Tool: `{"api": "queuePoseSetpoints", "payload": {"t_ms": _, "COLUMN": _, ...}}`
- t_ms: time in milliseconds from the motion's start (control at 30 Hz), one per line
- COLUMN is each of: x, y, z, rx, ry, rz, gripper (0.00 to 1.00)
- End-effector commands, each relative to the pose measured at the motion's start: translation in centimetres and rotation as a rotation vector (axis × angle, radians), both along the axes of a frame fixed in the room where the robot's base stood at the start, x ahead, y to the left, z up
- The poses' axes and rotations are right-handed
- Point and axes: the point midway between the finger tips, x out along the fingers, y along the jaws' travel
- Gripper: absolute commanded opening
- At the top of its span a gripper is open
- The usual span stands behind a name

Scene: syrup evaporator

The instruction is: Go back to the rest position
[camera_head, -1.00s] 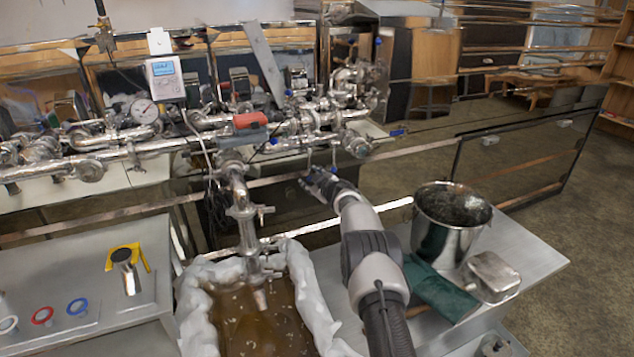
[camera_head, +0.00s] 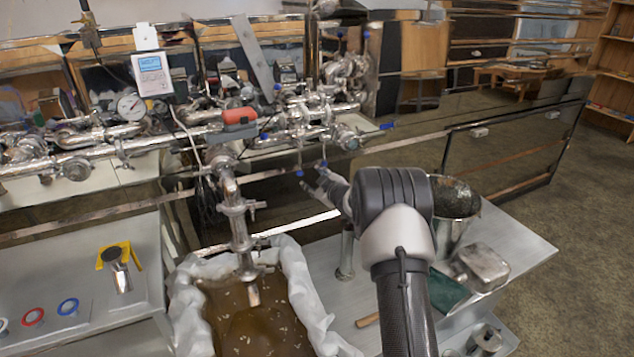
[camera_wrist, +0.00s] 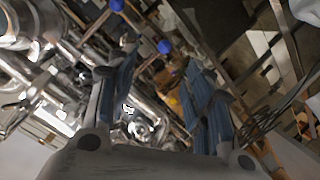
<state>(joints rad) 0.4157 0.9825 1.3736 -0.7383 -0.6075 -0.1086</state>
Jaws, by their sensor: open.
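My gripper (camera_head: 322,186) is partly hidden behind my arm in the head view, just in front of the pipes and below two small blue-handled valves. In the wrist view my gripper (camera_wrist: 165,95) shows two dark blue-grey fingers spread apart, with nothing held between them. Behind the fingers are shiny pipes (camera_wrist: 75,60) and blue valve handles (camera_wrist: 165,46), which look close to the fingers; I cannot tell if they touch.
A filter tub (camera_head: 300,285) of brown liquid lies left of my arm. Right of it, a steel bucket (camera_head: 447,235), a green cloth (camera_head: 446,292) and a metal container (camera_head: 481,266) are on the steel bench (camera_head: 525,247). A pipe run (camera_head: 130,145) crosses the back.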

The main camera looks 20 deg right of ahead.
Motion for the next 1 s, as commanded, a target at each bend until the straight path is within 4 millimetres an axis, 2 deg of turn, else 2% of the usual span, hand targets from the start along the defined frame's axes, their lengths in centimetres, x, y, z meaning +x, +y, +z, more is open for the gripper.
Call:
{"api": "queuePoseSetpoints", "payload": {"t_ms": 200, "x": -1.0, "y": 0.1, "z": 0.3, "rx": -0.001, "ry": -0.001, "rz": 0.001, "gripper": 0.47}}
{"api": "queuePoseSetpoints", "payload": {"t_ms": 633, "x": -1.0, "y": 0.1, "z": 0.3, "rx": 0.0, "ry": 0.001, "rz": 0.001, "gripper": 0.47}}
{"api": "queuePoseSetpoints", "payload": {"t_ms": 733, "x": -1.0, "y": 0.2, "z": 0.8, "rx": 0.0, "ry": 0.004, "rz": -0.005, "gripper": 0.47}}
{"api": "queuePoseSetpoints", "payload": {"t_ms": 867, "x": -1.6, "y": 0.8, "z": 3.4, "rx": 0.006, "ry": 0.026, "rz": -0.039, "gripper": 0.47}}
{"api": "queuePoseSetpoints", "payload": {"t_ms": 1000, "x": -3.8, "y": 2.2, "z": 8.0, "rx": 0.027, "ry": 0.082, "rz": -0.112, "gripper": 0.47}}
